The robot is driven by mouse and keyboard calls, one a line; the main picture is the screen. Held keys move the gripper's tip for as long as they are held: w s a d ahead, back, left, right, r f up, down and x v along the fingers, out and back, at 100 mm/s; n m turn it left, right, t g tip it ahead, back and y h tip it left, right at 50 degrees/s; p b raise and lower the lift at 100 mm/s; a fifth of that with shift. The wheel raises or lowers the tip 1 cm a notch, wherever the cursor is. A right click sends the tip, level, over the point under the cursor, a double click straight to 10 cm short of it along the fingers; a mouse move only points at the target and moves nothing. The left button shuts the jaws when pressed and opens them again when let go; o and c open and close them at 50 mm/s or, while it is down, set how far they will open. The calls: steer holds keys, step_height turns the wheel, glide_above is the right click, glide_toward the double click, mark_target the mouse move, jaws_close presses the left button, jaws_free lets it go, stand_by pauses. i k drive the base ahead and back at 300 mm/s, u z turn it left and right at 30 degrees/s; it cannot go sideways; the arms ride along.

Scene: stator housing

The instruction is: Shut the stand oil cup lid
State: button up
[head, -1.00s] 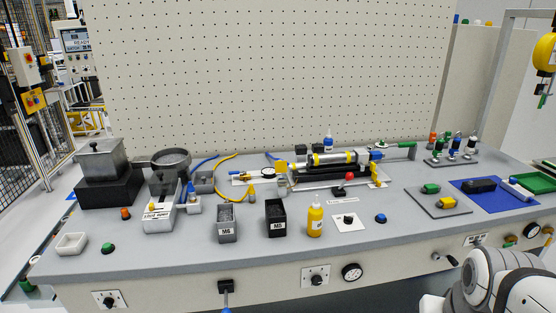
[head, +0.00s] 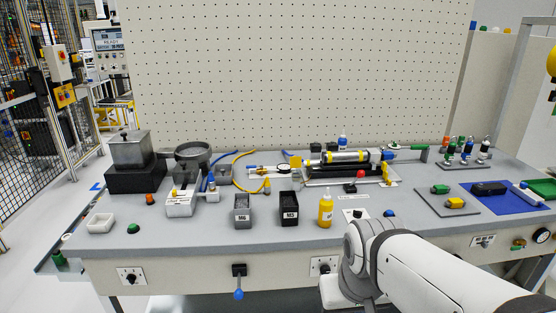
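The stand (head: 345,172) with a silver cylinder lies at the back middle of the bench in the head view. A small yellow part (head: 296,161) stands at its left end. It may be the oil cup lid, but it is too small to tell for sure or to judge how far open it is. My white arm reaches in from the lower right, in front of the bench's front edge. My gripper is outside the picture.
A yellow bottle (head: 326,209), a black M3 bin (head: 289,209) and a grey M6 bin (head: 243,212) stand in front of the stand. A hopper (head: 130,150) and round bowl (head: 194,155) are at left. A blue mat (head: 505,203) lies at right. A pegboard (head: 290,70) rises behind.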

mark_target(294, 161)
steer(key=z, duration=0.05)
steer(key=i, duration=1)
steer(key=u, duration=0.05)
